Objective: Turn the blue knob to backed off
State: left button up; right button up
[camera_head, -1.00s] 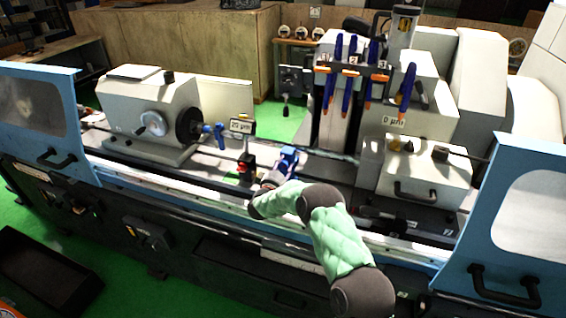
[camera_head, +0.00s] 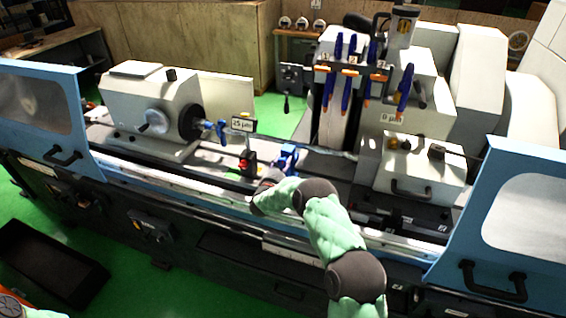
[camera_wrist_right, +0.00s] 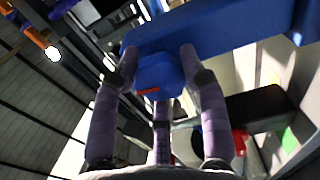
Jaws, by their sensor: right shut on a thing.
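The blue knob (camera_wrist_right: 160,75) is in the right wrist view, with a small red mark on its lower face. My right gripper (camera_wrist_right: 158,62) is shut on it, with purple-grey fingers on its left and right sides and a further finger below. In the head view my right gripper (camera_head: 268,181) reaches in at a blue fixture (camera_head: 287,156) on the machine bed. The wrist and forearm hide most of the fingers, and I cannot make out the knob there.
A sign reading about 25 µm (camera_head: 243,125) stands left of the fixture, above a small red part (camera_head: 247,160). The white headstock (camera_head: 150,105) is at left, the white tailstock housing (camera_head: 420,165) at right. Blue guard doors (camera_head: 505,220) flank the bed.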

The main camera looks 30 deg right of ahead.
jog(key=shift+n, duration=0.6)
jog(key=o, duration=1.1)
jog(key=shift+o, duration=0.3)
jog(key=shift+w+f, duration=0.1)
jog(key=v, duration=1.2)
